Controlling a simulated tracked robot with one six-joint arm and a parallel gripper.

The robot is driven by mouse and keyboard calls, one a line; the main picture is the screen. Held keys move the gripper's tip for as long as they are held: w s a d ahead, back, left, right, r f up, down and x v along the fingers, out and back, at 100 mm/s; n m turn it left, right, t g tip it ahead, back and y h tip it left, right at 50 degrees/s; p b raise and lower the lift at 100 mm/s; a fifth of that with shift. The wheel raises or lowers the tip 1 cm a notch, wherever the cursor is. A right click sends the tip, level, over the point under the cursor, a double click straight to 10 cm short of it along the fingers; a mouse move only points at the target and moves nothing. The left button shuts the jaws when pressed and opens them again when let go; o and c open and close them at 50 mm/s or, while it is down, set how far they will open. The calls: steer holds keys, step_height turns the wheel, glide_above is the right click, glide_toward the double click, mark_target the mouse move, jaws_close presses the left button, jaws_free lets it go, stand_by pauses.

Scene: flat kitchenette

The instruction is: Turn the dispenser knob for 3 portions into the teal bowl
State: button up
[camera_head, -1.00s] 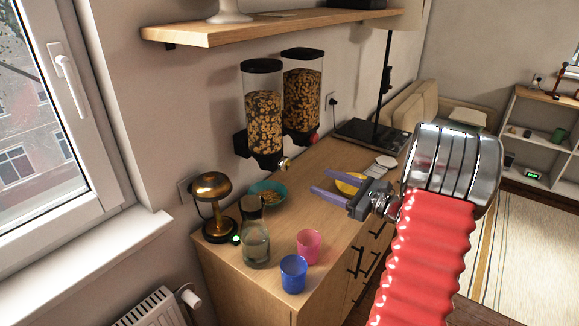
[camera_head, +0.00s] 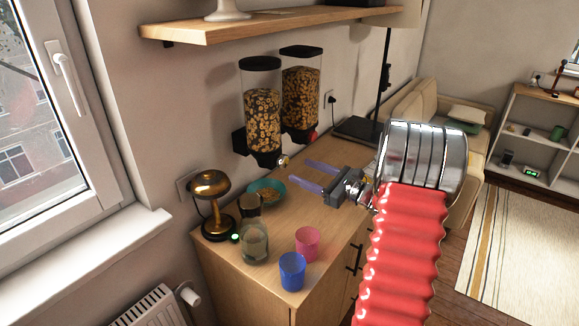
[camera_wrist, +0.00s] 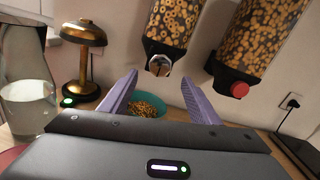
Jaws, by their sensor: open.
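Two wall dispensers hold ring cereal. The left dispenser (camera_head: 262,115) has a metallic knob (camera_head: 284,162), and the right dispenser (camera_head: 301,90) has a red knob (camera_head: 313,135). The teal bowl (camera_head: 281,184) stands on the counter below the left dispenser and holds some cereal. My gripper (camera_head: 298,172) is open and empty, its purple fingers pointing left toward the metallic knob. In the wrist view, the metallic knob (camera_wrist: 160,66) appears between the fingertips; they look apart from it. The teal bowl (camera_wrist: 168,110) shows lower, between the fingers. The red knob (camera_wrist: 239,90) is right of them.
A brass lamp (camera_head: 212,190), a glass carafe (camera_head: 254,243), a pink cup (camera_head: 307,243) and a blue cup (camera_head: 292,271) stand on the wooden counter (camera_head: 225,262) at the left and front. A shelf (camera_head: 240,30) runs above the dispensers.

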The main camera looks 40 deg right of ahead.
mark_target(285, 164)
steer(key=x, duration=0.6)
steer(key=shift+w+a, duration=0.15)
steer(key=shift+w, duration=0.05)
steer(key=shift+c, duration=0.2)
steer(key=c, duration=1)
steer(key=shift+m, duration=0.4)
steer(key=m, duration=0.7)
steer(key=shift+a+m, duration=0.15)
steer(key=shift+m, duration=0.25)
steer(key=m, duration=0.4)
steer(key=shift+s+r+m, duration=0.1)
steer(key=shift+m, duration=0.2)
steer(key=m, duration=0.4)
